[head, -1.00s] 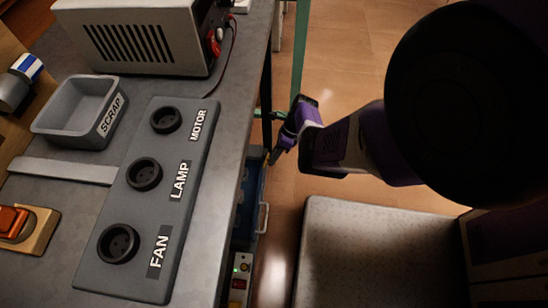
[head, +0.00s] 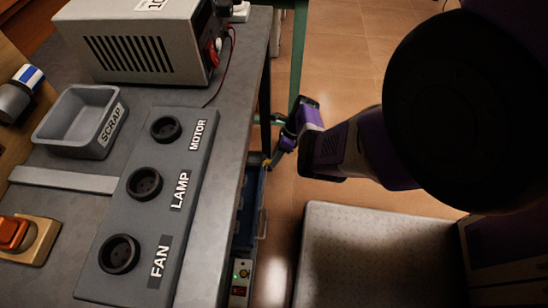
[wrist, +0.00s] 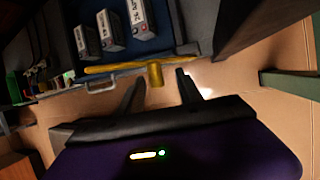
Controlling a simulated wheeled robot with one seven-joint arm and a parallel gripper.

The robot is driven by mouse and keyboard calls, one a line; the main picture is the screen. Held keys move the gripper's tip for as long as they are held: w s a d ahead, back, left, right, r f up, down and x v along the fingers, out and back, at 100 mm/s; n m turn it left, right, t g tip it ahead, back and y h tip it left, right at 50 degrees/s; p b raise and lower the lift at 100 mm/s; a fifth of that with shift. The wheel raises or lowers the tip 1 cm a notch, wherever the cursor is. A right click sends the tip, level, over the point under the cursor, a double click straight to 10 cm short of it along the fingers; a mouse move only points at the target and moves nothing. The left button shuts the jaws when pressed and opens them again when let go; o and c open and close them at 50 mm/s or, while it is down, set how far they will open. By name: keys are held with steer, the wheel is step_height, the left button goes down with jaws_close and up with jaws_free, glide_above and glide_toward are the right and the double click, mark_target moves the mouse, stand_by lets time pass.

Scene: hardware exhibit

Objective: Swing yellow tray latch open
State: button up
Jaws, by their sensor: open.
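The yellow latch (wrist: 112,68) is a thin bar lying along the front edge of the dark blue tray (wrist: 188,48) in the wrist view. A short yellow knob (wrist: 155,74) stands out near its right end. My gripper (wrist: 158,80) is open, with its two dark fingers on either side of the knob. I cannot tell whether either finger touches it. In the head view my gripper (head: 272,160) reaches down beside the bench's right edge, by the tray (head: 246,205); the latch is too small there to make out clearly.
Several white boxes (wrist: 137,18) stand in the tray, and a grey handle (wrist: 101,86) is on its front. The grey bench (head: 232,150) overhangs the tray. A green frame leg (head: 298,55) stands beyond my gripper. Open floor (head: 345,70) lies to the right.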

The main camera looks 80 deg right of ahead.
steer(key=p+v, duration=0.2)
steer(key=v, duration=0.4)
steer(key=shift+s+d+r, duration=0.1)
steer(key=shift+d, duration=0.1)
stand_by(0.4)
